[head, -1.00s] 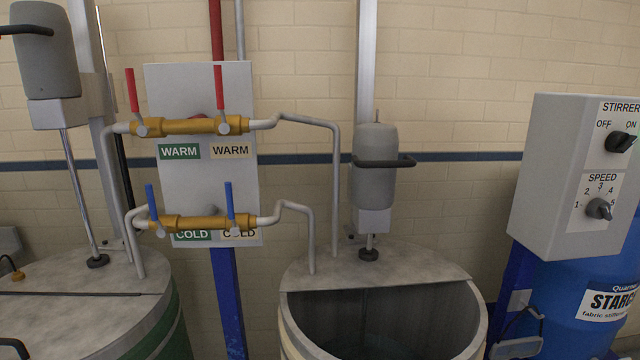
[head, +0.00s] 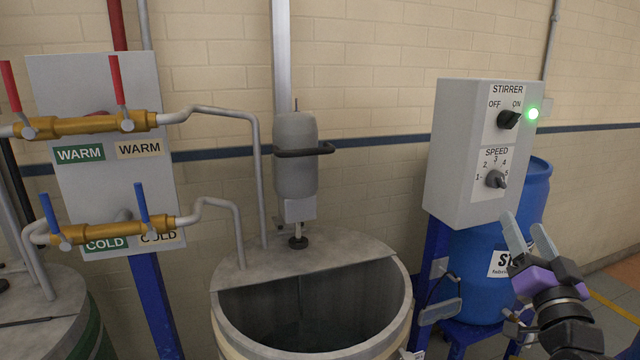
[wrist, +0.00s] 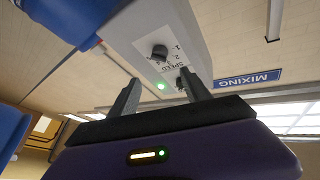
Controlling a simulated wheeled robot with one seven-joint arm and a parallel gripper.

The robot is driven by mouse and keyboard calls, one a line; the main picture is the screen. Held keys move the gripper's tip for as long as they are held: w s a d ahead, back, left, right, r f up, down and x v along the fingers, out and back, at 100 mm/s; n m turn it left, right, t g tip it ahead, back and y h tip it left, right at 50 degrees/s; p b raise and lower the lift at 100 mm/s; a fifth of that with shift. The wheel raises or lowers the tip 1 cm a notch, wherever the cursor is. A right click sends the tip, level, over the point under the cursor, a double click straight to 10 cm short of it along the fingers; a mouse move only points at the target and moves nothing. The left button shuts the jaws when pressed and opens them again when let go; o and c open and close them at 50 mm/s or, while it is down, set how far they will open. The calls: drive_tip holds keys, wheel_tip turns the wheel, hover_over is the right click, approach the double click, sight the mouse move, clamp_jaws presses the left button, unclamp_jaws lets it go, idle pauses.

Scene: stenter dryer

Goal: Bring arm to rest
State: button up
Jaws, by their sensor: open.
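My gripper (head: 530,238) is at the lower right of the head view, in front of the blue barrel and below the stirrer control box (head: 462,150). Its two pale fingers are apart with nothing between them. In the wrist view the fingers of my gripper (wrist: 160,98) spread apart, with the control box (wrist: 185,30) beyond them. The box has a stirrer knob (head: 508,119) turned toward ON and a speed knob (head: 495,179) pointing toward the lower right, near 5. A green light (head: 533,113) glows beside the stirrer knob.
An open tank (head: 395,310) stands at lower middle with a stirrer motor (head: 296,150) above it. A panel (head: 90,90) with warm and cold pipes and levers is at left. A blue starch barrel (head: 540,205) stands behind my gripper. A MIXING sign (wrist: 247,80) shows in the wrist view.

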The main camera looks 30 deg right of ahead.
drive_tip(key=s+a+f+n+t+y, duration=0.1)
drive_tip(key=s+a+f+n+y, duration=0.2)
drive_tip(key=a+f, duration=0.65)
drive_tip(key=s+a+f+n+y, duration=0.3)
drive_tip(key=a+f, duration=0.3)
drive_tip(key=a, duration=0.7)
drive_tip(key=s+a+f+n+g+y, duration=0.1)
drive_tip(key=s+a+f+n+y, duration=0.2)
drive_tip(key=s+a, duration=0.4)
drive_tip(key=s+a+f+n+g+y, duration=0.2)
drive_tip(key=s+a+f+y, duration=0.3)
drive_tip(key=s+a, duration=0.3)
drive_tip(key=shift+s+a+f+n, duration=0.25)
drive_tip(key=shift+a+f+n, duration=0.3)
drive_tip(key=shift+a+n, duration=0.2)
drive_tip(key=shift+c, duration=0.3)
